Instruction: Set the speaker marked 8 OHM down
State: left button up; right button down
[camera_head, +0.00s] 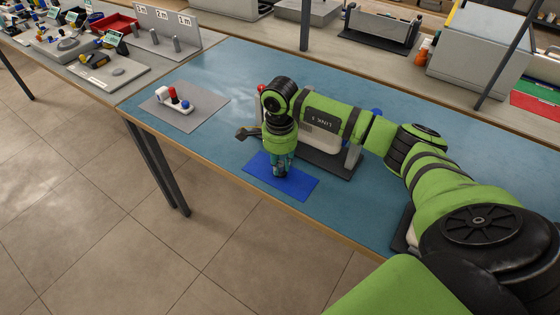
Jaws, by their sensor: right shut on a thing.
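My right gripper (281,172) points down over the blue mat (301,187) near the table's front edge. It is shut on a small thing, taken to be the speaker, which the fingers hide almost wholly. I cannot read any 8 OHM mark on it. The fingertips are at or just above the mat; I cannot tell whether the held thing touches it. My left gripper is not in view.
A pale fixture on a dark base (327,162) stands close behind my right gripper. Blue tabletop (240,72) is clear towards the back.

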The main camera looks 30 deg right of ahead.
jog(key=shift+f, duration=0.3)
jog(key=shift+f, duration=0.2)
jog(key=c, duration=1.1)
grip_release()
